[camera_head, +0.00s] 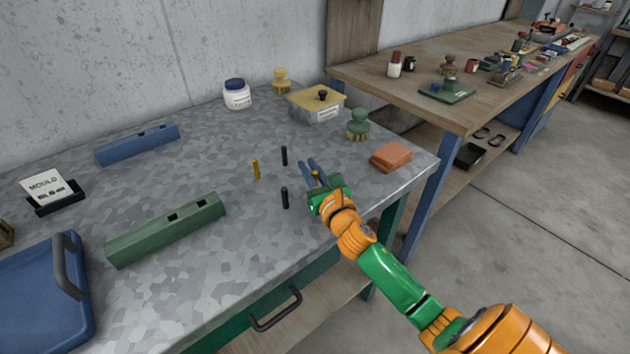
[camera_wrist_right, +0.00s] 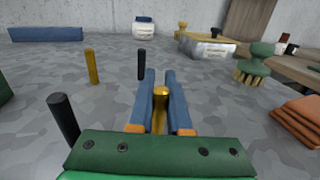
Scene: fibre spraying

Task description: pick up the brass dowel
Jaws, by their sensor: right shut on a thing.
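My right gripper (camera_head: 310,168) reaches in over the metal-topped table near its right end. Its two blue fingers also show in the wrist view (camera_wrist_right: 160,78), closed on a brass dowel (camera_wrist_right: 160,100) that stands upright between them. In the head view only a bit of this dowel (camera_head: 317,174) shows at the fingers. I cannot tell whether its foot touches the table. A second brass dowel (camera_head: 256,170) stands upright on the table to the left, apart from the gripper; it also shows in the wrist view (camera_wrist_right: 92,67). My left gripper is not in view.
Two black dowels stand near the gripper, one behind (camera_head: 284,156) and one in front (camera_head: 285,198). A green block (camera_head: 168,230) and a blue block (camera_head: 138,145) lie left. A green brush (camera_head: 359,125), orange pads (camera_head: 391,157) and a yellow-lidded box (camera_head: 316,104) stand behind and right.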

